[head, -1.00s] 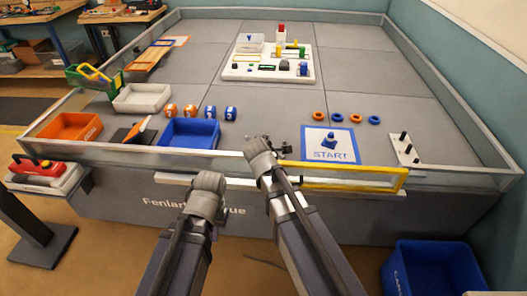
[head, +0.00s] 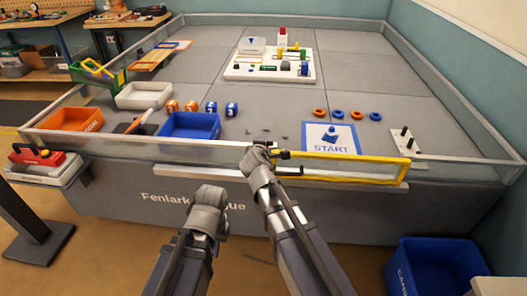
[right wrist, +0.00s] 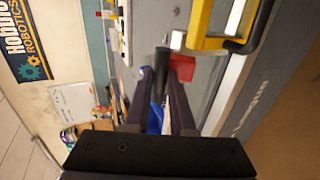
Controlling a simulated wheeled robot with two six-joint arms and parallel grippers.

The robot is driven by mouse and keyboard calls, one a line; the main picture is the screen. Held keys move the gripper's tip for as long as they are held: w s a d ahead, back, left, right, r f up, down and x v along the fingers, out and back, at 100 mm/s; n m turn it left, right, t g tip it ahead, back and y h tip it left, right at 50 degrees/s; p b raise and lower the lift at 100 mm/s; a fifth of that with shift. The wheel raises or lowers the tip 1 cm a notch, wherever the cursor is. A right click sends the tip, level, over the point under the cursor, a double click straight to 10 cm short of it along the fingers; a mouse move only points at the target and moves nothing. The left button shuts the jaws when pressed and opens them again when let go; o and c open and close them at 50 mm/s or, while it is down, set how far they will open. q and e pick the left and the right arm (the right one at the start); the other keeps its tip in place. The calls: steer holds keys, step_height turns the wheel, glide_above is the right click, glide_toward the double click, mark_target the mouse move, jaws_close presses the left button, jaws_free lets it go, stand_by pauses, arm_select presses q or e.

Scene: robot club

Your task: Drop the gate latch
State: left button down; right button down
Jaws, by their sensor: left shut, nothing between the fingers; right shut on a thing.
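The yellow-framed gate (head: 408,170) stands in the front wall of the field, with a dark handle (head: 290,171) on its left part. It also shows at the top of the right wrist view (right wrist: 203,22). My right gripper (head: 278,154) is at the gate's left end, its fingers mostly hidden by my own wrist. In the right wrist view its fingers (right wrist: 160,78) are shut on a dark bar (right wrist: 161,66), which looks like the latch, beside a red block (right wrist: 182,67). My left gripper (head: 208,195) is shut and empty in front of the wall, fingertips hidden.
Behind the wall are a blue bin (head: 190,127), an orange bin (head: 75,120) and a START mat (head: 318,145). A white ledge (head: 375,188) runs below the gate. A blue crate (head: 430,262) stands on the floor at right.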

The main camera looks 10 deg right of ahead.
step_height(320, 180, down, 6)
steer(key=s+t+h+b, duration=0.1)
steer(key=t+b, duration=0.6)
steer(key=b, duration=1.2)
steer(key=shift+s+a+h, duration=0.15)
steer(key=shift+s+h, duration=0.2)
steer(key=shift+h, duration=0.15)
steer(key=c, duration=0.8)
jaws_free()
steer(key=shift+o, duration=0.2)
steer(key=shift+a, duration=0.1)
steer(key=b+v, duration=0.1)
steer(key=v, duration=0.6)
steer(key=shift+s+b, duration=0.35)
steer(key=shift+b, duration=0.05)
